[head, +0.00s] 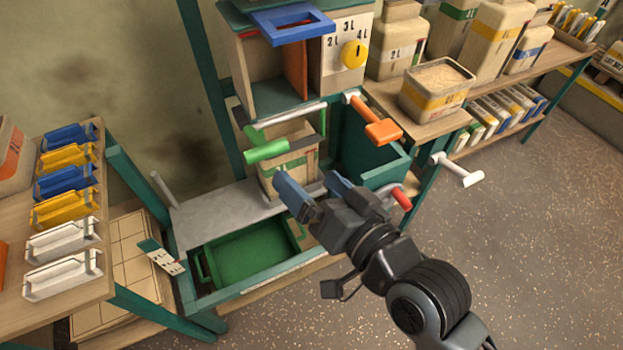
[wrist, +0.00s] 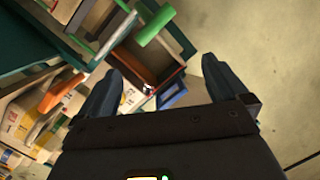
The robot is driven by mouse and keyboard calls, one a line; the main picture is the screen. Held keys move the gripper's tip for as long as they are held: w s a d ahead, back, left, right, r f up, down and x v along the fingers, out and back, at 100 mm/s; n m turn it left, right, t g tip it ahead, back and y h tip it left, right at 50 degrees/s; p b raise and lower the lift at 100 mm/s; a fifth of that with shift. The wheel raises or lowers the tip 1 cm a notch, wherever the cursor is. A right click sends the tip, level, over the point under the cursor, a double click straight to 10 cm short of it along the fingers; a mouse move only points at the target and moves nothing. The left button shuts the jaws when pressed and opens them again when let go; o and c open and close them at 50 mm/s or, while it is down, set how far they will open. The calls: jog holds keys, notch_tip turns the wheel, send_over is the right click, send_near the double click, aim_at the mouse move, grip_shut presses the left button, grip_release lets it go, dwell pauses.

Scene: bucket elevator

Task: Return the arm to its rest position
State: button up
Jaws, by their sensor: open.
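My gripper (head: 316,192) is open, with its two blue-grey fingers apart and nothing seen between them. My arm reaches in from the lower right and hides part of the machine's lower right side.
An orange handle (head: 382,131), a red handle (head: 401,198) and a white handle (head: 459,170) stick out near my arm. A green tray (head: 246,257) sits low in the frame. A left table (head: 92,305) holds several scoops. The floor (head: 530,220) at right is clear.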

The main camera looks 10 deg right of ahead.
dwell(0.3)
jog(key=s+d+f+h, duration=0.2)
jog(key=s+d, duration=0.3)
jog(key=s, duration=0.3)
jog(key=s+d+f+h, duration=0.2)
jog(key=s+d+h, duration=0.1)
jog(key=s+d, duration=0.4)
jog(key=s+d+r+n+h, duration=0.1)
jog(key=s+r, duration=0.1)
jog(key=s, duration=0.5)
jog(key=s+d+r+h, duration=0.1)
jog(key=s+d+r, duration=0.1)
jog(key=s, duration=0.6)
jog(key=shift+s+d+r+n, duration=0.15)
jog(key=shift+s+r+n, duration=0.1)
jog(key=shift+n, duration=0.15)
